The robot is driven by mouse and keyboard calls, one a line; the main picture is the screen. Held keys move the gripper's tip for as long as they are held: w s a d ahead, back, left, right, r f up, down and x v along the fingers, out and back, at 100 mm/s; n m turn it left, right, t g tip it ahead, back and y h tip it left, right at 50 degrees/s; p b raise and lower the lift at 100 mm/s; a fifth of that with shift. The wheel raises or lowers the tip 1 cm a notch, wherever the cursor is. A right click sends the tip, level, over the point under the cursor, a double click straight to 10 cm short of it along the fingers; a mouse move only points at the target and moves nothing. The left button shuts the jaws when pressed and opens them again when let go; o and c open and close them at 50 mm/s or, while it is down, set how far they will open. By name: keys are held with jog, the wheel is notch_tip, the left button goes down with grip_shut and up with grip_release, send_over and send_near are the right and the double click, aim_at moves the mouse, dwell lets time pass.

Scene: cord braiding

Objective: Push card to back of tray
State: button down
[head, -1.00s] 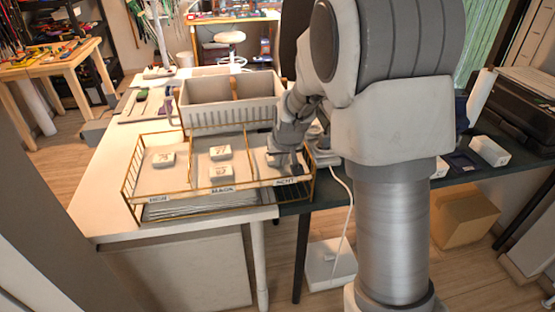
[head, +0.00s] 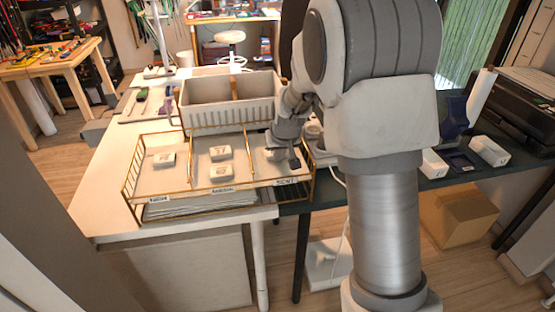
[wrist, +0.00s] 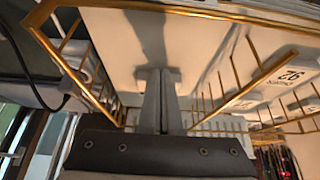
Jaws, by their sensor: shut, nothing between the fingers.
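A gold wire tray (head: 136,180) with three bays stands on the white table. One white card block (head: 164,159) lies in the left bay, and two, a rear block (head: 221,152) and a front block (head: 221,171), lie in the middle bay. My gripper (head: 289,165) is in the right bay, low over its pale floor. In the wrist view its two fingers (wrist: 161,75) are together with nothing between them. A block marked with a number (wrist: 286,77) shows beyond the gold divider. I cannot make out a card in the right bay; my gripper hides part of it.
A grey divided bin (head: 255,113) stands just behind the tray. A dark table (head: 390,185) adjoins on the right, with white blocks (head: 488,151) on it. Gold divider wires (wrist: 245,85) rise close beside my fingers.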

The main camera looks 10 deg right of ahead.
jog(key=shift+w+p, duration=1.15)
jog(key=shift+w, duration=3.8)
jog(key=shift+r, duration=0.2)
jog(key=shift+s+r+p, duration=0.3)
jog(key=shift+r, duration=0.25)
jog(key=shift+p+v, duration=0.7)
jog(key=shift+v, duration=1.45)
jog(key=shift+s, duration=0.2)
